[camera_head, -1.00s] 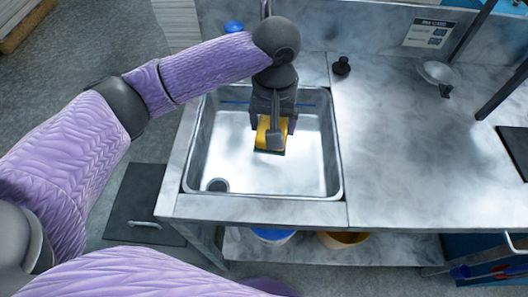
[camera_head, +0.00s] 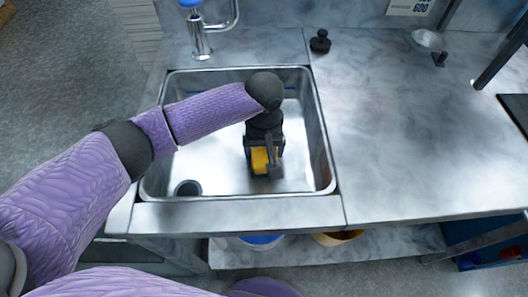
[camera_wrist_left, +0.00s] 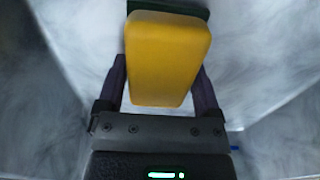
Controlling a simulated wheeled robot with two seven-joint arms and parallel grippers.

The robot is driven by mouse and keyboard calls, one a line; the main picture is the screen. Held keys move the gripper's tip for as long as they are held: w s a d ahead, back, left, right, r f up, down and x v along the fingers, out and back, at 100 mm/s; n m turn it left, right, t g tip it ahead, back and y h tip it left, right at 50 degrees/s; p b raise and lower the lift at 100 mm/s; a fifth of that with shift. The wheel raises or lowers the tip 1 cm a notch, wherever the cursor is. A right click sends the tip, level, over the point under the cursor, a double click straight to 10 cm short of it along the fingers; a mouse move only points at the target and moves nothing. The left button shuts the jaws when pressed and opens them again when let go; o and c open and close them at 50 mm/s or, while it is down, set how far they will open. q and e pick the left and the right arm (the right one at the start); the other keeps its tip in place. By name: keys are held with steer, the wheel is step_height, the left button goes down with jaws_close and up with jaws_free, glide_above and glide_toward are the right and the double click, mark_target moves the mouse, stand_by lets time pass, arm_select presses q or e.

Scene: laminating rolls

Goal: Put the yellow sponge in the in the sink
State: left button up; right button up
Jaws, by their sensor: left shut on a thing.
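The yellow sponge (camera_head: 260,160) is held by my left gripper (camera_head: 264,168) inside the metal sink (camera_head: 220,172). In the left wrist view the sponge (camera_wrist_left: 167,60) sits between the two dark fingers, with a dark green layer along its far end. The left gripper (camera_wrist_left: 162,85) is shut on it. The sponge is low in the basin, toward the right side; I cannot tell whether it touches the sink floor. The gripper and wrist partly cover it in the head view. My right gripper is not in view.
A faucet (camera_head: 201,42) stands behind the sink. A drain hole (camera_head: 188,188) is at the basin's front left. A small black knob-like object (camera_head: 320,41) and a metal scoop-like piece (camera_head: 428,40) are on the counter (camera_head: 400,130), which is mostly clear right of the sink.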

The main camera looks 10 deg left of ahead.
arm_select(q)
steer(key=o, duration=0.8)
steer(key=shift+f, duration=0.15)
steer(key=shift+o, duration=0.8)
step_height(320, 180, up, 12)
steer(key=p, duration=0.6)
steer(key=shift+p, duration=0.3)
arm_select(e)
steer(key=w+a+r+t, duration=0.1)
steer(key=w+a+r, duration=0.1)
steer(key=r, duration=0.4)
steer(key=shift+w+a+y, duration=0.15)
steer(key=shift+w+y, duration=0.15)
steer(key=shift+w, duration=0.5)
